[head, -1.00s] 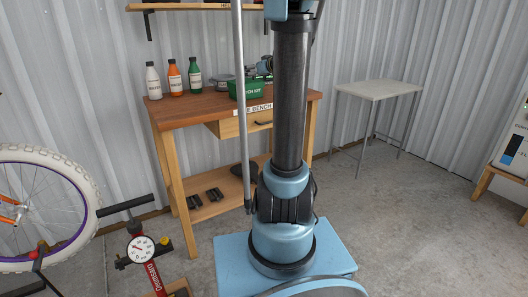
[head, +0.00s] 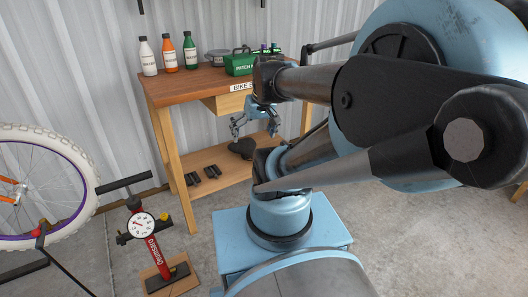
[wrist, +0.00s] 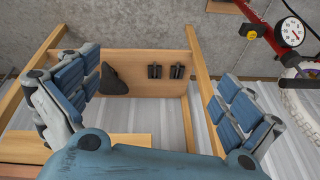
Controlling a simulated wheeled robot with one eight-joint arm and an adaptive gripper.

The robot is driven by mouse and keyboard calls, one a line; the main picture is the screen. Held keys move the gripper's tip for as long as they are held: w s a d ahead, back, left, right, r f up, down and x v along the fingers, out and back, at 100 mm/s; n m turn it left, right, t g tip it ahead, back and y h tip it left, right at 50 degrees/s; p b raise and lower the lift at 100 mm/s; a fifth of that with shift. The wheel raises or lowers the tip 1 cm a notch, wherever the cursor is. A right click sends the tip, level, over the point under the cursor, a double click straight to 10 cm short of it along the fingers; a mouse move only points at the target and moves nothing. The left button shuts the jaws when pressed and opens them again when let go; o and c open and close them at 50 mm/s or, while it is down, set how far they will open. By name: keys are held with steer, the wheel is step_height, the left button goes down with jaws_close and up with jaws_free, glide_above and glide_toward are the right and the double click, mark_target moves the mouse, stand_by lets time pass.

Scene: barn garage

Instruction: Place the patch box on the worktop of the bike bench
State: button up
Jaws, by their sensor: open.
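The patch box (head: 240,64) is a green box with a handle and white lettering. It sits on the brown worktop (head: 178,89) of the bike bench, near the front edge, in the head view. My gripper (head: 256,124) is open and empty in front of the bench, lower than the worktop. In the wrist view my open gripper (wrist: 158,78) has its blue-padded fingers wide apart, with the bench's lower shelf (wrist: 135,65) behind them. The patch box is not in the wrist view. My arm hides the right part of the bench in the head view.
Several bottles (head: 169,53) stand at the worktop's left, with a grey round container (head: 217,57) behind. A drawer (head: 232,103) juts below the worktop. Pedals (head: 201,174) and a dark saddle (head: 241,148) lie on the lower shelf. A floor pump (head: 143,225) and bike wheel (head: 45,190) stand left.

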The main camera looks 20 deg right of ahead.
steer(key=s+d+f+m+g+h, duration=0.1)
steer(key=s+d+f, duration=0.1)
steer(key=s, duration=0.4)
steer(key=shift+d+f+h, duration=0.25)
steer(key=shift+f+h, duration=0.05)
steer(key=shift+f, duration=0.6)
